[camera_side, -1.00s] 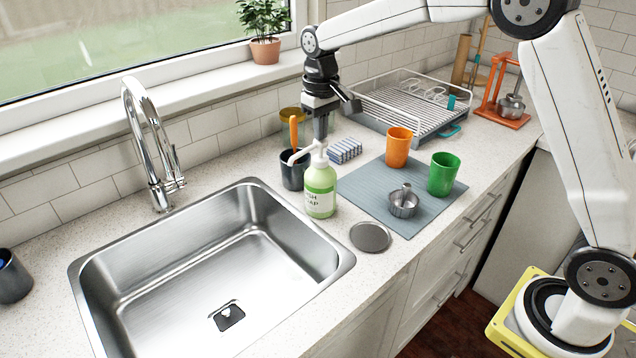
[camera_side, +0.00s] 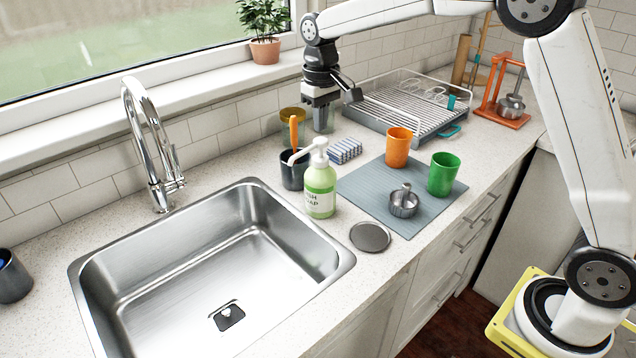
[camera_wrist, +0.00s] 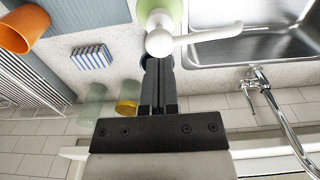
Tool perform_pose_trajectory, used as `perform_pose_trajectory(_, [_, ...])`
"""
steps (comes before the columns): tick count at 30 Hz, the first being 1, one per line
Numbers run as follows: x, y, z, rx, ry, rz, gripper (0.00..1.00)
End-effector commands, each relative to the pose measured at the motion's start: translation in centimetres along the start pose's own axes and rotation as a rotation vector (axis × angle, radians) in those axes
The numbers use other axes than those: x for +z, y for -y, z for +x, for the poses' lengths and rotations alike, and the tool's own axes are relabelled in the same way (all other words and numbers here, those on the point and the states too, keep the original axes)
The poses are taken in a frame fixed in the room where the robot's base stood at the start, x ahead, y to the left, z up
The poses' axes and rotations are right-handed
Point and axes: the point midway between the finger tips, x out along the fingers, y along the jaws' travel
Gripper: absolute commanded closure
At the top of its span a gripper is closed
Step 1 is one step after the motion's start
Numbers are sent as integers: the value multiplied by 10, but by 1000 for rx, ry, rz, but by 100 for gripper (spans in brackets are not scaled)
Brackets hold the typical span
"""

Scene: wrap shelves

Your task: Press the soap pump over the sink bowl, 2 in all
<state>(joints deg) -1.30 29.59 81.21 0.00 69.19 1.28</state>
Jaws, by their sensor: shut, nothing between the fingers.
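The soap pump bottle (camera_side: 320,190) is green with a white pump head (camera_side: 316,150) and stands upright on the counter at the sink's right edge. Its spout points left toward the sink bowl (camera_side: 215,270). In the wrist view the white pump head (camera_wrist: 160,42) is just past my fingertips, with the spout over the sink side. My gripper (camera_side: 321,128) is shut and empty, pointing down behind the bottle and apart from the pump head. In the wrist view its fingers (camera_wrist: 158,65) lie together.
A dark cup with an orange handle (camera_side: 292,168) stands close behind the bottle. A striped sponge (camera_side: 345,150), a grey mat (camera_side: 365,190) with orange and green cups, and a dish rack (camera_side: 410,105) are to the right. The faucet (camera_side: 150,140) rises behind the sink.

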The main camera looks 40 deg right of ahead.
Motion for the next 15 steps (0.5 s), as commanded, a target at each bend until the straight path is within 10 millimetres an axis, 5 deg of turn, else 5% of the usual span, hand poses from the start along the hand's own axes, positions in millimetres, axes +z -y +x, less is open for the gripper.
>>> perform_pose_trajectory(15, [0, 0, -18, 0, -2, 0, 100])
